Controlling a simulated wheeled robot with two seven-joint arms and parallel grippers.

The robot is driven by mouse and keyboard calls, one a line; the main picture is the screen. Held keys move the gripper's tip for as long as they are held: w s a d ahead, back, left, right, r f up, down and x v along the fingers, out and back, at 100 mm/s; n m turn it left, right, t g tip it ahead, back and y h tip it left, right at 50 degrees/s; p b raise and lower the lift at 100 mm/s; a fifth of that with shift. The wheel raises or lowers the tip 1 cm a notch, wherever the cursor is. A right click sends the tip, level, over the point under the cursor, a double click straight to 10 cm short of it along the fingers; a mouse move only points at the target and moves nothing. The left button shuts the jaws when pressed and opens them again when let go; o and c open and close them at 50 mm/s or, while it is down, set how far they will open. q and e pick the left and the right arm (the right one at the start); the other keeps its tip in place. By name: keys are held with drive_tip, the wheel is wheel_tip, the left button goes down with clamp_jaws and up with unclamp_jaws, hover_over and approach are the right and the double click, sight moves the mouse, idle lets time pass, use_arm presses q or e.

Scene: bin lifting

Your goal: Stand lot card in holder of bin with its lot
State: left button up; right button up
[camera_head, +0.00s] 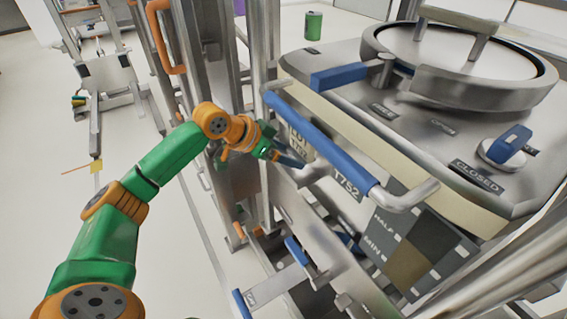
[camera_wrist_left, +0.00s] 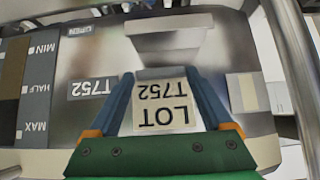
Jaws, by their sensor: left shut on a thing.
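My left gripper (camera_head: 287,159) is shut on a pale lot card (camera_head: 300,141) beside the front of a metal bin (camera_head: 440,205). In the left wrist view my left gripper (camera_wrist_left: 162,88) has its blue fingers at either side of the lot card (camera_wrist_left: 163,108), which reads LOT T752 upside down. The bin front (camera_wrist_left: 105,55) carries a label plate (camera_wrist_left: 93,88) that also reads T752. A pale tapered bracket (camera_wrist_left: 175,38), possibly the card holder, lies just beyond the card. Whether the card touches it I cannot tell. My right gripper is out of view.
A blue bar handle (camera_head: 318,138) crosses the bin's front close to my left gripper. The bin has a round lid (camera_head: 460,50) and a plate marked CLOSED (camera_head: 477,174). Metal posts (camera_head: 215,60) stand behind my arm. Open floor (camera_head: 45,170) lies left.

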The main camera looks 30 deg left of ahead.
use_arm(q)
drive_tip(key=f, duration=0.1)
drive_tip(key=a+f, duration=0.1)
drive_tip(key=f, duration=0.1)
drive_tip(key=w+f, duration=0.1)
drive_tip(key=f, duration=0.1)
drive_tip(key=shift+a+f+p, duration=0.1)
drive_tip(key=shift+a+p, duration=0.05)
drive_tip(key=shift+p, duration=0.25)
drive_tip(key=shift+f, duration=0.1)
